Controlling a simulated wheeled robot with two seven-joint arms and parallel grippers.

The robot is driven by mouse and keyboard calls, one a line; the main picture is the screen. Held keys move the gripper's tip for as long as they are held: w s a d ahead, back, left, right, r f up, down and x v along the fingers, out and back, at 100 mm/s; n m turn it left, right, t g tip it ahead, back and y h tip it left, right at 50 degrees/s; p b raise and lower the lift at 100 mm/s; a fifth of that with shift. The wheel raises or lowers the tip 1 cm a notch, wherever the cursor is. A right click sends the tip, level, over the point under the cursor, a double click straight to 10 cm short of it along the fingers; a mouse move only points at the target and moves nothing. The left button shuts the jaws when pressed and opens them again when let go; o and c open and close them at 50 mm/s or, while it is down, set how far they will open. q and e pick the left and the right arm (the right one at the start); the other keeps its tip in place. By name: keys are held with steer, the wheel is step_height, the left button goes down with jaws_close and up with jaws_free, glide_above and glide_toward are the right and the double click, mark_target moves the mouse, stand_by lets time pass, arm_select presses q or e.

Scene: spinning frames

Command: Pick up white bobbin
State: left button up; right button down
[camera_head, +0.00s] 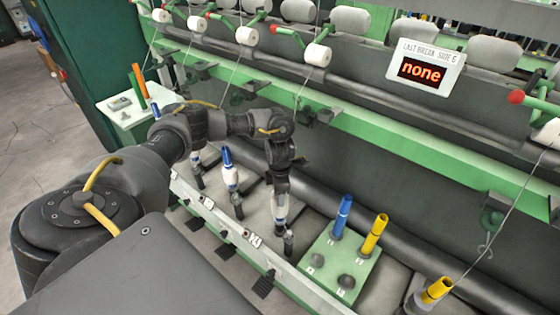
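A white bobbin (280,208) stands upright on a spindle in the row at lower middle. My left gripper (279,190) points down over its top, and the dark fingers hide the upper end. I cannot tell whether they are closed on it. Another white bobbin with a blue top (230,178) stands on the spindle to the left. A further white bobbin (196,156) stands farther back, partly behind my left arm. My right gripper is not in view.
A green peg block (330,268) carries a blue tube (342,215), a yellow tube (374,235) and two bare dark knobs. A yellow-topped tube (434,291) stands at lower right. A sign (424,70) reads "none". A green rail (400,142) runs behind my gripper.

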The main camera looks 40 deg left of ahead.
arm_select(q)
steer(key=c, duration=0.4)
steer(key=shift+r, duration=0.1)
